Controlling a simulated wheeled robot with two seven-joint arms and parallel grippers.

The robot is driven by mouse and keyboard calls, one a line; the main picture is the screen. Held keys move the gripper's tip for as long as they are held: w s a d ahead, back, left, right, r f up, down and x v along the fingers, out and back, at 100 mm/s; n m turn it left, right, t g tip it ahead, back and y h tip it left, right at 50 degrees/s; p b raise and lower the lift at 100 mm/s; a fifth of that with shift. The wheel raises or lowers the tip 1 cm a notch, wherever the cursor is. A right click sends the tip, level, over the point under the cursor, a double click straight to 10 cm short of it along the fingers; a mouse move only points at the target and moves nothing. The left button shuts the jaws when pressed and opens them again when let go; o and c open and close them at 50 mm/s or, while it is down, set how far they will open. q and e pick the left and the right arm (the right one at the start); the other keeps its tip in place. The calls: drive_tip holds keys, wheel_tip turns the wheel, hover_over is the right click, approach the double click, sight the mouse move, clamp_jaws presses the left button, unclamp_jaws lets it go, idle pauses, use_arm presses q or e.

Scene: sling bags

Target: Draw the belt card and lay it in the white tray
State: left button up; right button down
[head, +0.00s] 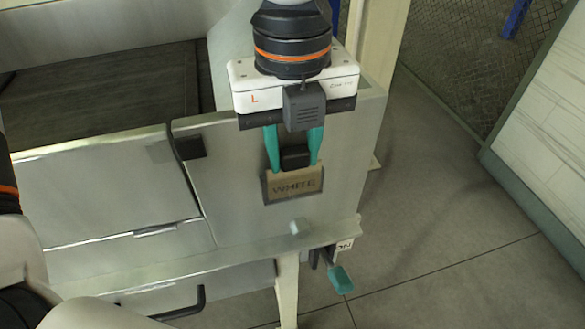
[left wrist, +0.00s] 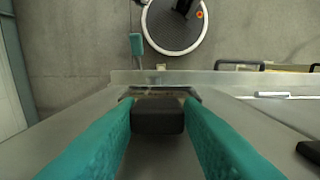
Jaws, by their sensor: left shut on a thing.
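The belt card (head: 294,184) is a brown card lettered "WHITE". It sits in a dark-edged holder on the upright face of a pale grey machine panel. A black block (head: 295,157) stands at the card's top edge. My left gripper (head: 293,160) comes down from above with its teal fingers on either side of this block, shut on it. In the left wrist view the block (left wrist: 158,115) fills the space between the fingers and hides most of the card. No white tray can be made out. My right gripper is not in view.
A teal-handled lever (head: 340,279) sticks out below the panel at right, beside a label ending in "ON". A ledge (head: 200,243) runs under the panel. A black handle (head: 185,305) is at lower left. Grey floor is open at right, before a pale board (head: 545,115).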

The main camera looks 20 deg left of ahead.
use_arm(q)
drive_tip(key=shift+s+f, duration=0.1)
drive_tip(key=shift+f, duration=0.35)
drive_tip(key=shift+c, duration=0.3)
drive_tip(key=shift+w+r+p, duration=0.25)
drive_tip(key=shift+r+p, duration=0.2)
drive_tip(key=shift+r, duration=0.35)
drive_tip(key=shift+a+r+p, duration=0.1)
drive_tip(key=shift+r+p, duration=1.3)
drive_tip(key=shift+r, duration=1.65)
drive_tip(key=shift+r, duration=0.15)
wheel_tip(320, 180, up, 4)
drive_tip(key=shift+f+p, duration=0.15)
drive_tip(key=shift+p, duration=0.8)
